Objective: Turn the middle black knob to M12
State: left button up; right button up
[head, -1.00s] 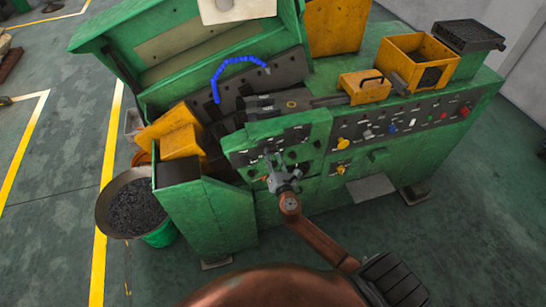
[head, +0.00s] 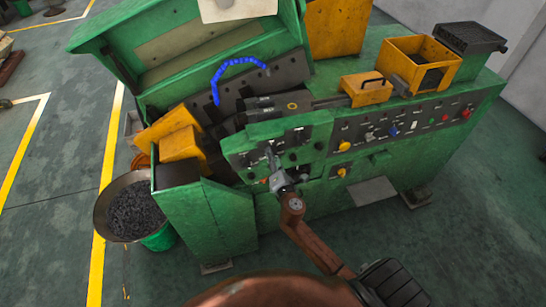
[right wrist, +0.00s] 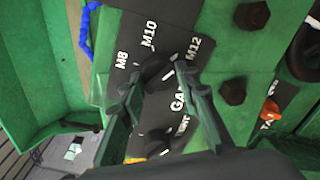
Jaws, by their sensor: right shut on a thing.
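The black knob (right wrist: 155,68) sits on a dark label plate in the right wrist view, with M8, M10 and M12 printed in an arc above it. A short white mark shows at its right side, slanting up toward M12. My right gripper (right wrist: 160,74) has one finger on each side of this knob and is shut on it. The fingers hide part of the knob. In the head view my right gripper (head: 271,155) is at the green front panel (head: 237,157) and covers the knob. My left gripper is not in view.
A second black knob (right wrist: 156,138) lies lower on the same plate. Dark bolts (right wrist: 232,92) and an orange knob (right wrist: 270,110) are to the right. In the head view, a control strip (head: 410,126) with buttons runs right, and a pan of dark parts (head: 132,211) stands left.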

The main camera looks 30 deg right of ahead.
jog(key=shift+r, duration=0.1)
jog(key=o, duration=1.1)
jog(key=v, duration=1.2)
